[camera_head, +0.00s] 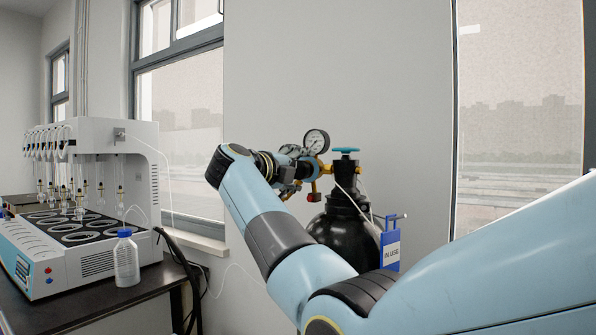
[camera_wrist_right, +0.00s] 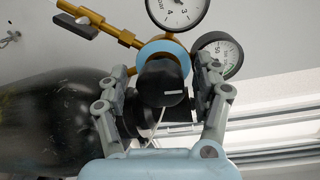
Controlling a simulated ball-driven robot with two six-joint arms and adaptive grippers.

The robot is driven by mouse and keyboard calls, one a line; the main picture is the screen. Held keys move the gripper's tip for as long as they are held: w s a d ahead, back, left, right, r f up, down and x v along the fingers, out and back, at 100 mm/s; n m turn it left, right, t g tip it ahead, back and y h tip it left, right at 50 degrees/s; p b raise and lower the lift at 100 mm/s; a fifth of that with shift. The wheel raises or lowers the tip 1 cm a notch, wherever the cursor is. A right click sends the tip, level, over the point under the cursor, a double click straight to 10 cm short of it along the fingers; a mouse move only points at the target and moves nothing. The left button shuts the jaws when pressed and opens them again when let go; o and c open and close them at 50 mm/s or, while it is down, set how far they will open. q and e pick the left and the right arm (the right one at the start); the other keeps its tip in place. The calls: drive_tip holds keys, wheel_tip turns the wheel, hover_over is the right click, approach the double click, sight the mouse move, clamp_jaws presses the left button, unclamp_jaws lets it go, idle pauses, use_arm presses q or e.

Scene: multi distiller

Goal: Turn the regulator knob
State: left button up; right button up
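The black regulator knob (camera_wrist_right: 162,82) shows in the middle of the right wrist view, in front of a light blue ring (camera_wrist_right: 168,49) on the brass regulator. My right gripper (camera_wrist_right: 161,75) has its two fingers spread, one on each side of the knob. Narrow gaps seem to show beside the knob; firm contact is not visible. In the head view my right gripper (camera_head: 292,174) is at the regulator (camera_head: 312,168), and the knob cannot be made out there. My left gripper is not in view.
A pressure gauge (camera_head: 316,142) sits above the regulator. The distiller (camera_head: 120,150) and a bottle (camera_head: 126,260) stand on the dark bench at left. My right arm crosses the foreground.

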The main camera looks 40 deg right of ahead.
drive_tip(key=shift+s, duration=0.1)
drive_tip(key=v, duration=0.7)
drive_tip(key=shift+a, duration=0.2)
idle(0.3)
